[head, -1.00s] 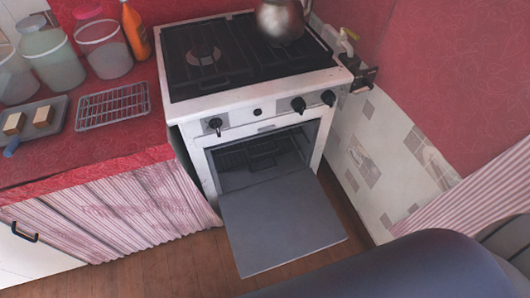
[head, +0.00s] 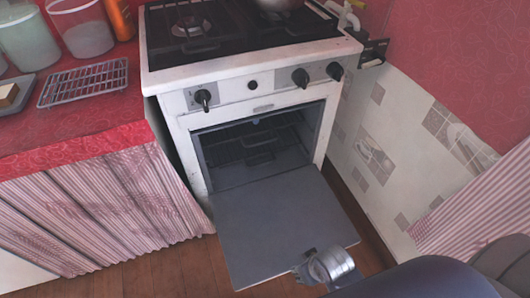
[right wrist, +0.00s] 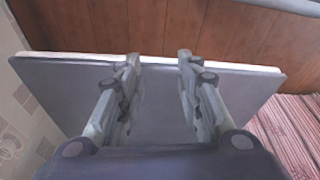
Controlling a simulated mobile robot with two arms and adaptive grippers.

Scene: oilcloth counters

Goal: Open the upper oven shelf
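The white oven (head: 255,92) stands with its grey door (head: 280,222) folded down flat in front. Inside the dark cavity, dark shelves with handle-like bars show. The upper oven shelf (head: 258,138) appears to sit inside, but its details are hard to make out. My right gripper (head: 312,268) is at the door's front right edge in the head view. My left gripper is not in view.
A red counter (head: 75,130) with a wire rack (head: 84,83) and jars (head: 80,25) is at the left, with a striped curtain (head: 110,200) below. A tiled wall (head: 395,150) is close at the right. A kettle (head: 278,5) stands on the stove.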

